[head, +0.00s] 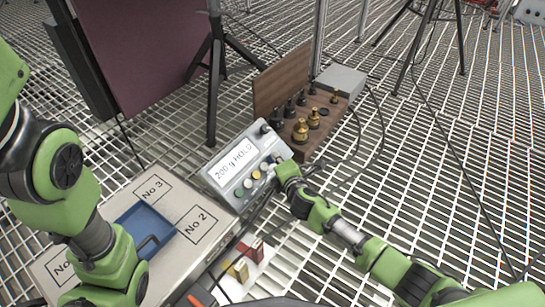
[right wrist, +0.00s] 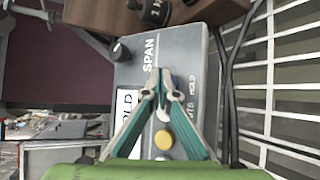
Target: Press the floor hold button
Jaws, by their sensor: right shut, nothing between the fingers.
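A grey indicator box (head: 226,178) sits on the grated floor, its display (head: 235,160) reading "200 g HOLD". A row of coloured round buttons runs along its face, including a yellow button (head: 256,175). My right gripper (head: 277,170) is at the row's right end. In the right wrist view the shut fingertips (right wrist: 163,76) are over a blue button (right wrist: 175,82) beside the printed word HOLD, partly hiding it. Whether they touch it, I cannot tell. The yellow button (right wrist: 163,140) shows between the fingers. My left arm is at the left; its gripper is out of view.
A wooden weight rack (head: 318,140) with brass and black weights stands behind the box. A platform (head: 165,190) marked No 2 and No 3 carries a blue tray (head: 134,218). Tripod legs and black cables cross the grating. Open grating lies to the right.

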